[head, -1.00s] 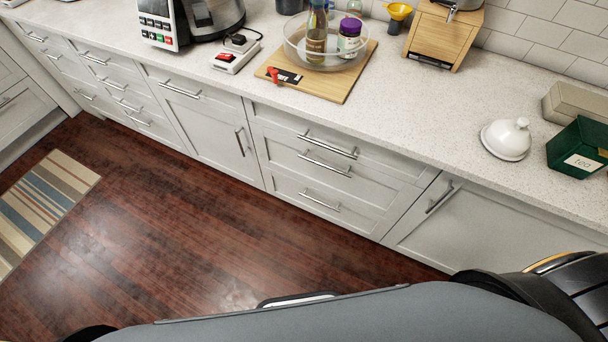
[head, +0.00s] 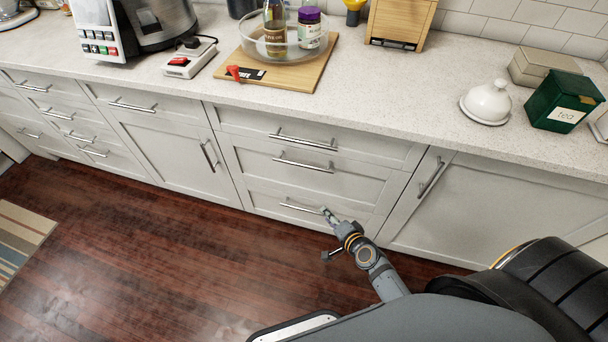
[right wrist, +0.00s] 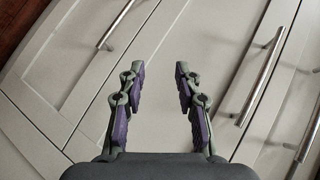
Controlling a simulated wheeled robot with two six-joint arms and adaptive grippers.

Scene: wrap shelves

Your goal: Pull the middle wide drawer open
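The middle wide drawer (head: 360,187) is in the stack right of centre in the head view and is closed. Its long metal bar handle (head: 303,162) lies just below the top drawer's handle (head: 303,140). My right gripper (head: 327,214) is low in front of the stack, near the right end of the bottom drawer's handle (head: 300,206). In the right wrist view my right gripper (right wrist: 156,72) is open and empty, with pale drawer front between its fingers. The middle handle (right wrist: 262,75) appears right of the fingers and the bottom handle (right wrist: 115,25) left. My left gripper is not in view.
The counter (head: 410,105) above holds a cutting board (head: 305,78) with a glass bowl, a white lidded dish (head: 487,102) and a green tea box (head: 563,102). A cupboard door (head: 490,205) is right of the stack.

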